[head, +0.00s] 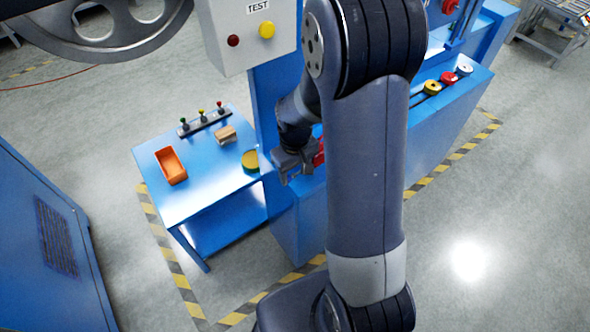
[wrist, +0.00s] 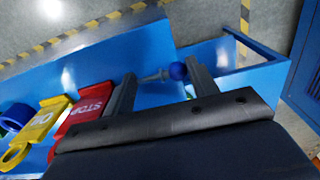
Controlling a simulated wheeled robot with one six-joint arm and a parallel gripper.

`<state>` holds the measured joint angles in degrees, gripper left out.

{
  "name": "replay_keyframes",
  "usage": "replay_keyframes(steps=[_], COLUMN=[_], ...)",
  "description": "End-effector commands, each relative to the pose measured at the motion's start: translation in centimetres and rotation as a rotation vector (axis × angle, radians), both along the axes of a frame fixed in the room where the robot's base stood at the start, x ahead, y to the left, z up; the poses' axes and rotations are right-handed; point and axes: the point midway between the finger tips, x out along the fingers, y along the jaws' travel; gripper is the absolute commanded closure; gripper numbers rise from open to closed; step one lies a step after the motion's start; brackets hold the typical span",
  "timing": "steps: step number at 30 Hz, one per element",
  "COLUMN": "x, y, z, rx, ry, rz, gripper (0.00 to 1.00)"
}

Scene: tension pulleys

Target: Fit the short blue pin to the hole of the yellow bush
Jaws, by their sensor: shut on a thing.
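The short blue pin, with a round blue head (wrist: 178,71) and a thin grey shaft (wrist: 152,77), shows between the two fingers of my gripper (wrist: 160,70) in the wrist view. The head is close against the right finger, and the shaft points left. My gripper is shut on the pin. In the head view my gripper (head: 293,165) is beside the blue machine bench, and the pin cannot be made out there. A yellow piece with a ring (wrist: 15,156) lies lower left in the wrist view, apart from the pin. I cannot tell whether it is the yellow bush.
A red STOP tag (wrist: 90,112) is left of my fingers. A blue table (head: 195,190) holds an orange tray (head: 171,166), a yellow disc (head: 250,160), a brown block (head: 225,135) and a rack (head: 205,121) with coloured knobs. Coloured discs (head: 448,77) lie on the bench at right.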

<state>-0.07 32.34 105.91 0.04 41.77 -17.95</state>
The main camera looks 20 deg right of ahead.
Motion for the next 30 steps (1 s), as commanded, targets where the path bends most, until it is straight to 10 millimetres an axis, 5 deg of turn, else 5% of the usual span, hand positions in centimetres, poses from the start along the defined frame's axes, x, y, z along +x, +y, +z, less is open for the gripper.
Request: replay_keyframes(steps=[10,11,18,30], x=[0.01,0.01,0.0,0.0], y=[-0.01,-0.01,-0.01,-0.01], z=[-0.64,-0.61,-0.5,-0.46], rx=[0.0,0.0,0.0,0.0], ry=[0.0,-0.001,0.0,0.0], rz=[0.0,0.0,0.0,0.0], gripper=[0.66,0.44,0.24,0.23])
